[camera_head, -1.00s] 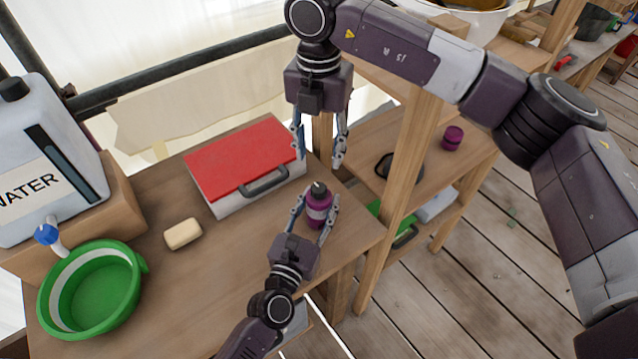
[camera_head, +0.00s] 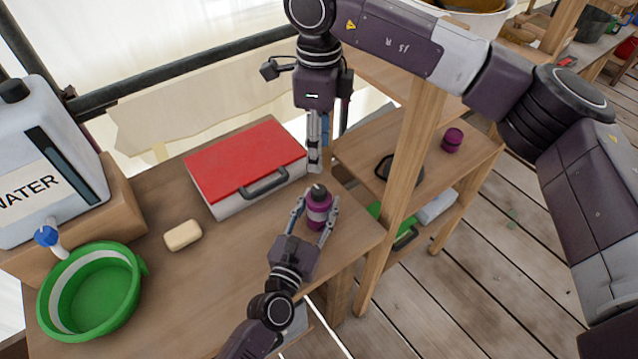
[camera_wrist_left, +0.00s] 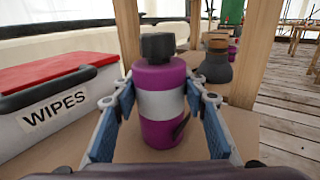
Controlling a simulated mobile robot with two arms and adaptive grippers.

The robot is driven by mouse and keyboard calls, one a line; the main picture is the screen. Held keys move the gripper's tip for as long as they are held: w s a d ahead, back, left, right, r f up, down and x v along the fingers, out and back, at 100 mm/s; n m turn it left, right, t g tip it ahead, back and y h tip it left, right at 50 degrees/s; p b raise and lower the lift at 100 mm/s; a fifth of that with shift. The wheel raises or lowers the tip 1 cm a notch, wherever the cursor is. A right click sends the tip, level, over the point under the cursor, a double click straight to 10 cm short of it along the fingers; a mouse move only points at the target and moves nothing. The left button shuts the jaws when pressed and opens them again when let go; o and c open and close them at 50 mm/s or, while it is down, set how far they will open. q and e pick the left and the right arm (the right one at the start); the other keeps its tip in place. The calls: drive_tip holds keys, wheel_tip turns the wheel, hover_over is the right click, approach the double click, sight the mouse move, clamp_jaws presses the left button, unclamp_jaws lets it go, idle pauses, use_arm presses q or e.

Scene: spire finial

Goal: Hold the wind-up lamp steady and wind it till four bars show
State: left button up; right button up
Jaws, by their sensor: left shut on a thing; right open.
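The wind-up lamp (camera_head: 319,212) is a small purple cylinder with a grey band and a dark knob on top. It stands upright near the right end of the wooden table. My left gripper (camera_head: 317,204) is shut on it, one finger on each side. The left wrist view shows the lamp (camera_wrist_left: 161,104) between the blue-grey fingers, with a dark slanted mark low on its front. I cannot make out any bars. My right gripper (camera_head: 314,168) is open and empty, pointing down just above the knob. Its fingers overlap in the head view, hiding the gap.
A red-lidded wipes box (camera_head: 245,160) stands just left of the lamp. A soap bar (camera_head: 183,235), a green basin (camera_head: 135,310) and a water container (camera_head: 75,140) are farther left. A wooden post (camera_head: 412,160) rises to the right; a shelf behind it holds another purple object (camera_head: 452,140).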

sight(319, 189)
wheel_tip(319, 189, down, 11)
drive_tip(key=n, duration=0.9)
drive_tip(key=shift+f+n, duration=0.2)
drive_tip(key=shift+n, duration=0.1)
drive_tip(key=shift+c, duration=0.4)
clamp_jaws()
